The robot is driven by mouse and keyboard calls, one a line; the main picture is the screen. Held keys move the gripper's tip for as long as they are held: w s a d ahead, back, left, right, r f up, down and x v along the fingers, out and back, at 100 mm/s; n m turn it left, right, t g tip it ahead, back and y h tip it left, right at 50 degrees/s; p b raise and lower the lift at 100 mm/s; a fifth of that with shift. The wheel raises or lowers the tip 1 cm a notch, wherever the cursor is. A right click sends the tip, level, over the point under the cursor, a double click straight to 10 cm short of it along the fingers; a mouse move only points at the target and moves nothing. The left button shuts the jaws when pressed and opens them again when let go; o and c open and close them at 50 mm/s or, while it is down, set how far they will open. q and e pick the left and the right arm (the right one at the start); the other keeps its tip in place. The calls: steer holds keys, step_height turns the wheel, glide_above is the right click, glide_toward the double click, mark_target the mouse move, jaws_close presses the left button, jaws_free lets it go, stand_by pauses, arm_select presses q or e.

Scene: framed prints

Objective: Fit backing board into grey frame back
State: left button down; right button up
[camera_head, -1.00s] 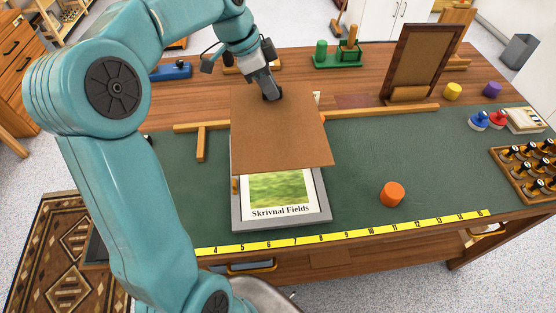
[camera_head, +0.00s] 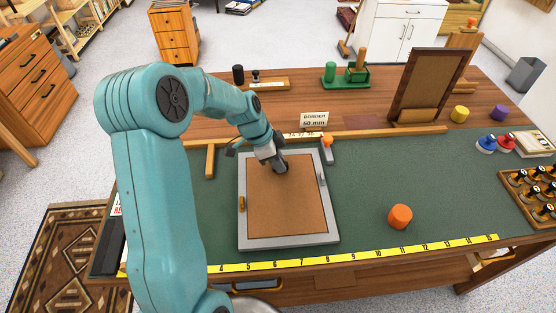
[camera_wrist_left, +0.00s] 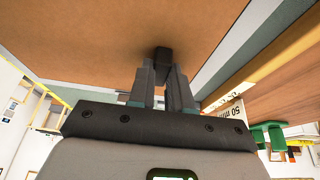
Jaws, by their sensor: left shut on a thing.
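The brown backing board (camera_head: 285,205) lies flat inside the opening of the grey frame (camera_head: 290,241), with the grey rim showing around it. It covers the frame's opening. My left gripper (camera_head: 279,167) is over the board's far part. In the left wrist view, its fingers (camera_wrist_left: 165,80) are shut on a small dark knob (camera_wrist_left: 162,54) on the board (camera_wrist_left: 100,30). A brass-coloured turn tab (camera_head: 241,204) is on the frame's left side and a grey one (camera_head: 321,180) on its right. My right gripper is not in view.
A wooden rail (camera_head: 385,132) runs behind the frame, with a "50 mm" sign (camera_head: 314,119) beyond it. An orange cylinder (camera_head: 399,217) stands to the right on the green mat (camera_head: 440,190). A yellow ruler (camera_head: 370,253) runs along the front edge. A standing frame (camera_head: 427,83) is at the back.

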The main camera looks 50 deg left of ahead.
arm_select(q)
steer(key=shift+d, duration=0.1)
steer(key=shift+f, duration=0.15)
steer(key=c, duration=1.1)
jaws_free()
steer(key=shift+o, duration=0.2)
steer(key=shift+r, duration=0.4)
steer(key=v, duration=1.1)
steer(key=shift+r+b, duration=0.3)
steer(key=shift+b, duration=0.05)
